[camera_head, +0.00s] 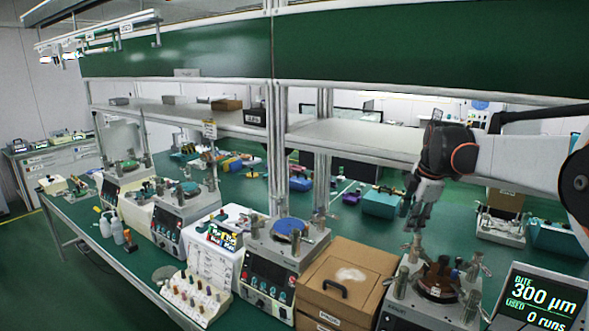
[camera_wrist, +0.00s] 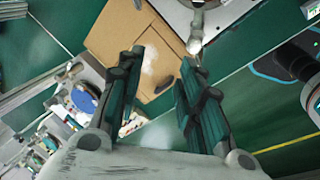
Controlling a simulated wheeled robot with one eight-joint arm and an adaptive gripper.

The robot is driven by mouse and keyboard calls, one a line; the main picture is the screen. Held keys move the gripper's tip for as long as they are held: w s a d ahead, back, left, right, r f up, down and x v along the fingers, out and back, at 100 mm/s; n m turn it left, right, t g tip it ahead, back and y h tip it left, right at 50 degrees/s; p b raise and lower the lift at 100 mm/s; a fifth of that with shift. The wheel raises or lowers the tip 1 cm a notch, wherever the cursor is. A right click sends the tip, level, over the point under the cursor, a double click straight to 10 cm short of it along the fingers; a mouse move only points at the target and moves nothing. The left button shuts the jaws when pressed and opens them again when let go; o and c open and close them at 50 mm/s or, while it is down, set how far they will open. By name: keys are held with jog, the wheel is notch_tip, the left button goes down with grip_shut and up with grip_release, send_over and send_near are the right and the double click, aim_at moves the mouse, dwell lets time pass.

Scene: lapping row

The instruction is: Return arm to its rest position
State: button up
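My arm (camera_head: 515,160) reaches in from the right in the head view. My gripper (camera_head: 415,215) hangs above the bench, over the back of the lapping machine (camera_head: 430,295) at the front right. In the wrist view my gripper (camera_wrist: 160,85) has its two dark fingers spread apart. Nothing is visible between the fingertips except the brown box (camera_wrist: 130,40) lying farther below. The gripper looks empty and touches nothing that I can make out.
The brown box (camera_head: 345,280) stands left of that machine. A machine with a blue plate (camera_head: 287,228) is farther left. A screen (camera_head: 540,298) stands at the front right. A shelf (camera_head: 360,138) runs behind the gripper. Teal bins (camera_head: 382,203) sit on the green bench.

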jog(key=s+a+m+t+b, duration=0.1)
jog(key=s+a+m+b, duration=0.3)
jog(key=s, duration=0.7)
jog(key=s+a+f+m+t+b, duration=0.1)
jog(key=s+a+f+m+b, duration=0.2)
jog(key=s, duration=0.9)
jog(key=s+a+f+m+t+b, duration=0.2)
jog(key=s+a+f+m+b, duration=0.2)
jog(key=s+f+m, duration=0.6)
notch_tip(320, 180, down, 4)
jog(key=shift+s+a+f+h, duration=0.1)
jog(key=shift+s+a+h, duration=0.2)
jog(key=shift+s+a, duration=0.4)
jog(key=shift+s+d, duration=0.15)
jog(key=shift+d, duration=0.05)
